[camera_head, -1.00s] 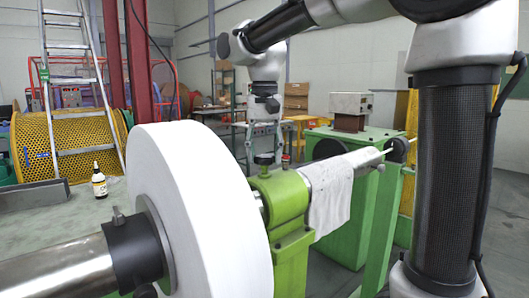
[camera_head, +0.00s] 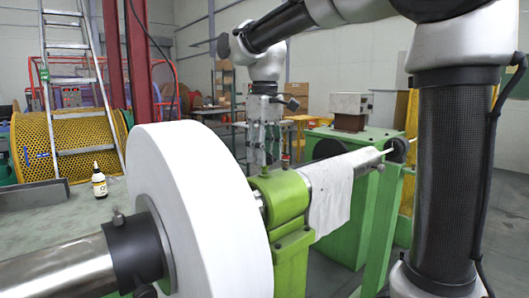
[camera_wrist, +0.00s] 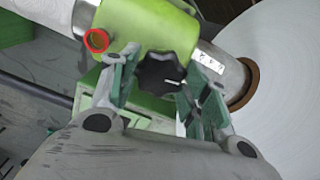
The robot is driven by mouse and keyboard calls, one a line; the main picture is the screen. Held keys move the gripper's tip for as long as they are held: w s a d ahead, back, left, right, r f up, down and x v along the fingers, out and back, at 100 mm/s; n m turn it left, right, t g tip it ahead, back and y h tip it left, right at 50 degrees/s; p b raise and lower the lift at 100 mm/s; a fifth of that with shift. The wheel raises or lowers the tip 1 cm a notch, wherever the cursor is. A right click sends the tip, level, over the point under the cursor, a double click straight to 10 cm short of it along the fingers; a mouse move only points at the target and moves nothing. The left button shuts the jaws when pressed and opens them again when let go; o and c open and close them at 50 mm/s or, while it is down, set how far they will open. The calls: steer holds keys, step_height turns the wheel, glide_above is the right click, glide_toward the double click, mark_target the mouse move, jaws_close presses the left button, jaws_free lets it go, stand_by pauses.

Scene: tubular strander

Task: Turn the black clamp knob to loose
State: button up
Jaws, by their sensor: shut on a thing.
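The black clamp knob (camera_wrist: 162,74) is lobed and sits on the green clamp housing (camera_wrist: 150,22). In the wrist view its white pointer line points right, toward a small white label plate (camera_wrist: 208,62) whose lettering is too small to read. My gripper (camera_wrist: 167,72) has one green-padded finger on each side of the knob and is shut on it. In the head view my gripper (camera_head: 264,152) points straight down onto the top of the green housing (camera_head: 283,197); its fingers largely hide the knob there.
A red ring-shaped part (camera_wrist: 96,41) sits on the housing close to the left finger. A large white reel (camera_head: 200,215) stands beside the housing. A white cloth (camera_head: 330,190) hangs over the bar on the other side. A bottle (camera_head: 99,182) stands at the left.

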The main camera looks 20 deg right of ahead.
steer(key=n, duration=1.1)
steer(key=shift+n, duration=2)
steer(key=o, duration=1)
steer(key=shift+r, duration=0.1)
